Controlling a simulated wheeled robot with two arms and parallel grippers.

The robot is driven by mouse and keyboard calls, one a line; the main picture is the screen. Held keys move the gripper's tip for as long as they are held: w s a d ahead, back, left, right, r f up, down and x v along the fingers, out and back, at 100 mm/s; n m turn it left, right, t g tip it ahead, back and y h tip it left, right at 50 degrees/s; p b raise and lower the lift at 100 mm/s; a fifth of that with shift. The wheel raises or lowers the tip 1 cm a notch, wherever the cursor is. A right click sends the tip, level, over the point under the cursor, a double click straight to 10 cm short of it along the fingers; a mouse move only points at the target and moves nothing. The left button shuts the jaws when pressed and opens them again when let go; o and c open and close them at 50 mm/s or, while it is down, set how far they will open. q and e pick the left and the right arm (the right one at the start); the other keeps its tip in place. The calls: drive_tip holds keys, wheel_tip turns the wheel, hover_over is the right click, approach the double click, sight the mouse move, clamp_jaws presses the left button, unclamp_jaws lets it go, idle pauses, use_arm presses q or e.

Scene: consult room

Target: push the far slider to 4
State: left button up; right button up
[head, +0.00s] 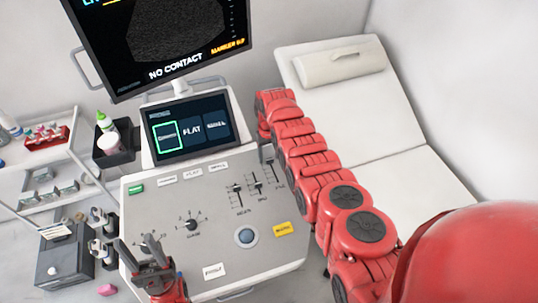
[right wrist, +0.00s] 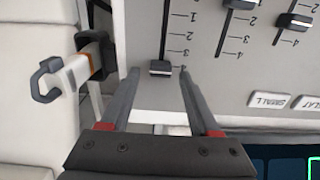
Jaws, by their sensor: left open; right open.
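The far slider is the rightmost of three on the grey console panel (head: 215,220). Its dark knob (right wrist: 160,68) shows in the right wrist view, near the slot's lower end and just past the printed 3. My left gripper (head: 148,246) is open and empty over the panel's front left.
Two other slider knobs (head: 237,188) (head: 256,182) stand left of the far one. A dial (head: 191,224), a trackball (head: 246,236) and a yellow button (head: 283,229) are on the panel. A small screen (head: 190,127) rises behind. A white exam bed (head: 365,110) is at right.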

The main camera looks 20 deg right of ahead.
wheel_tip(320, 180, up, 17)
drive_tip(key=p, duration=0.7)
drive_tip(key=shift+r, duration=0.2)
